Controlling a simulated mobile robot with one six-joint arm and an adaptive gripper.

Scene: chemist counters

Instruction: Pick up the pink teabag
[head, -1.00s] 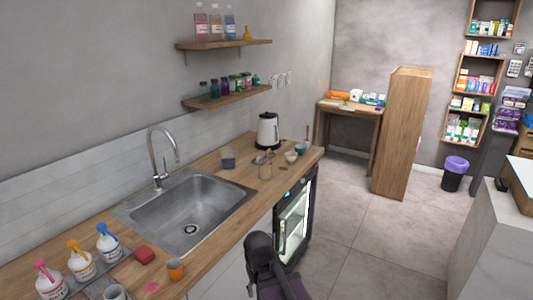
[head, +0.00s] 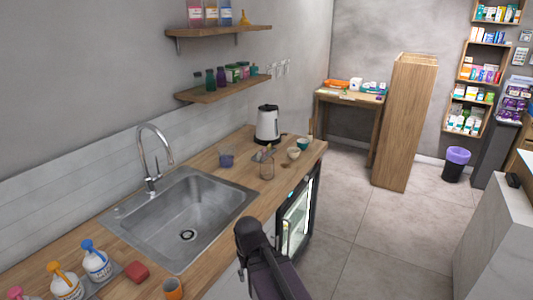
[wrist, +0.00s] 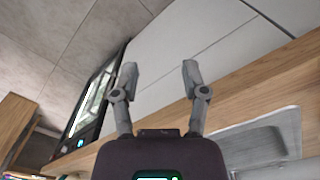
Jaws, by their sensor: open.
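I cannot make out the pink teabag in either view now. A flat pink piece on the counter near the orange cup shows only in the earlier head view; that spot is now below the frame. In the head view my dark arm rises at the bottom centre, in front of the counter.
A red sponge (head: 137,271) and several pump bottles (head: 97,262) stand left of the cup. The steel sink (head: 188,218) fills the counter's middle. Beyond it are a glass beaker (head: 267,169), small bowls (head: 293,153) and a kettle (head: 268,125). Open floor (head: 385,235) lies right.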

